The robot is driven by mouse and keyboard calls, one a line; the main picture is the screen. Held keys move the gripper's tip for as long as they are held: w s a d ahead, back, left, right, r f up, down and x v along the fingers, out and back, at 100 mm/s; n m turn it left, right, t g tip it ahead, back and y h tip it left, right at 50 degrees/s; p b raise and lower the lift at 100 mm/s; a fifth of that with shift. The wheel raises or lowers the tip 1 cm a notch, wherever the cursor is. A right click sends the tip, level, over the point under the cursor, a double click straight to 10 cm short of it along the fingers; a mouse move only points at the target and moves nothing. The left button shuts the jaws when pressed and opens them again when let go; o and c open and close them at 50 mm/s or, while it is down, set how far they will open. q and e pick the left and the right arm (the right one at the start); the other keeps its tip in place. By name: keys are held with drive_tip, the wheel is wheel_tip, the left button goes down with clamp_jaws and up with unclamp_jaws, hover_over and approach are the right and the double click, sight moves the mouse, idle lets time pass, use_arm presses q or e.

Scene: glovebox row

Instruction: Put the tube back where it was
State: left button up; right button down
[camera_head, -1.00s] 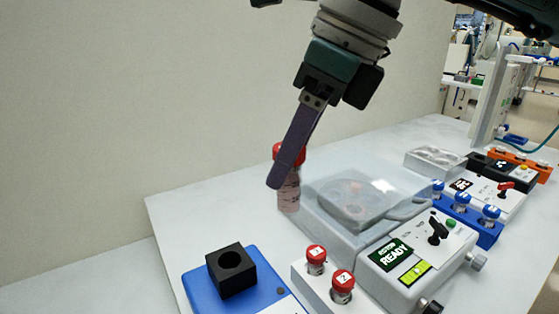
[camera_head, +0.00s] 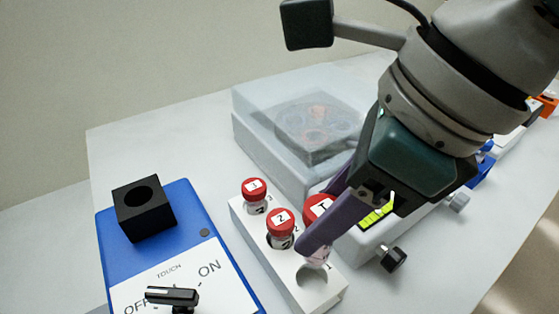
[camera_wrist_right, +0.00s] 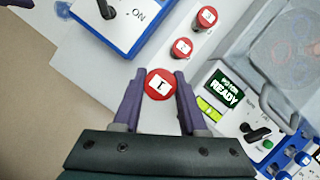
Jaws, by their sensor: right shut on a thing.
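My right gripper (camera_head: 315,230) is shut on a red-capped tube (camera_head: 319,207) whose cap is marked 1. The cap also shows between the two purple fingers in the right wrist view (camera_wrist_right: 159,84). The tube is over the front end of the white rack (camera_head: 262,255), near an empty round hole (camera_head: 312,276) marked 1. A finger hides much of the tube, and I cannot tell whether its bottom is in the hole. Two other red-capped tubes, marked 2 (camera_head: 281,222) and 3 (camera_head: 255,188), stand in the rack.
A blue touch mixer (camera_head: 190,215) with a black block (camera_head: 144,208) stands left of the rack. A clear-lidded centrifuge (camera_head: 305,120) is behind it. Its control panel shows READY in the right wrist view (camera_wrist_right: 223,87). The bench at back left is bare.

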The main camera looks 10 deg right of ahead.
sight(316, 262)
wheel_tip(316, 262, down, 8)
drive_tip(key=shift+f, duration=0.2)
drive_tip(key=shift+f+b, duration=0.15)
drive_tip(key=shift+b, duration=0.2)
drive_tip(key=shift+c, duration=2.2)
unclamp_jaws()
drive_tip(key=shift+r, duration=0.3)
drive_tip(key=v, duration=1.1)
drive_tip(key=shift+d+r, duration=0.15)
drive_tip(key=shift+r, duration=0.15)
